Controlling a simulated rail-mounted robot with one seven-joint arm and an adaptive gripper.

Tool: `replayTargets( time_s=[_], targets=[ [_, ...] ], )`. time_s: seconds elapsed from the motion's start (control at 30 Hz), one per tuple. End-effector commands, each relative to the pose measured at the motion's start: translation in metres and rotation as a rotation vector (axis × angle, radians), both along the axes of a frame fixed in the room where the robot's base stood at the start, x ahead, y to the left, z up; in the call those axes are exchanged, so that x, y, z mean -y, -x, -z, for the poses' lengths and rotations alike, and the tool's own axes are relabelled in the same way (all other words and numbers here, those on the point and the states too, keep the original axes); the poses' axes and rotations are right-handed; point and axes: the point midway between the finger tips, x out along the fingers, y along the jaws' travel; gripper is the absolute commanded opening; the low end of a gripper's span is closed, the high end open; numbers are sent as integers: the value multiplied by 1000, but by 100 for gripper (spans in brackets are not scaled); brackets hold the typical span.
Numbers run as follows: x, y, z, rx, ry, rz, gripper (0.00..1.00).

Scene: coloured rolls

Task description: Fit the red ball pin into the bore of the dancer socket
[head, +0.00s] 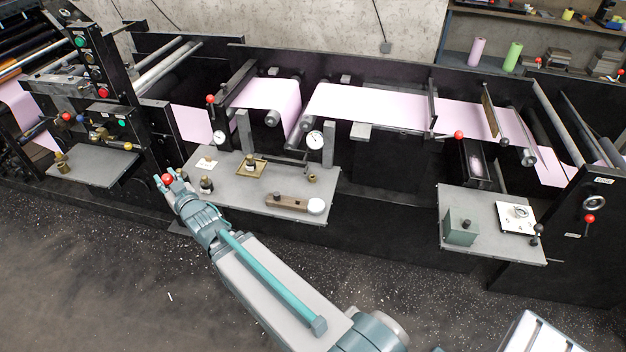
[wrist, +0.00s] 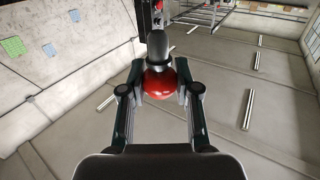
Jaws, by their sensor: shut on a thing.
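The red ball pin (wrist: 159,84) is between the two fingers of my gripper (wrist: 160,92) in the wrist view. The fingers are shut on its red ball. A dark grey, rounded part (wrist: 160,46) extends beyond the ball, upward in the picture. In the head view my gripper (head: 167,181) holds the red ball (head: 167,178) off the left front corner of the middle grey table, apart from the table parts. I cannot tell for sure which part is the dancer socket, and no bore is clearly visible.
The middle grey table (head: 240,195) carries a brass-coloured tray (head: 262,171), a dark knob-like part (head: 206,187), a brass bushing (head: 312,178) and a wooden block with a white ball (head: 316,206). Dial gauges (head: 315,140) and upright posts stand behind. The floor in front is clear.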

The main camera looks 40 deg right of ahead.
Motion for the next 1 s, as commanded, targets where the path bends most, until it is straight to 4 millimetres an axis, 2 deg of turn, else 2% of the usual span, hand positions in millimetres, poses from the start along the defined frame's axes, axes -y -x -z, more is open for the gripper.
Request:
replayTargets(
  time_s=[0.27,0.37,0.47,0.57,0.77,1.0],
  targets=[
    [1,0,0,1,0,1,0],
    [7,0,1,0,0,11,0],
    [21,2,11,-2,0,32,0],
    [40,6,29,-3,0,60,0],
    [92,24,79,-5,-1,147,0],
    [167,65,140,-5,-2,303,0]
  ],
)
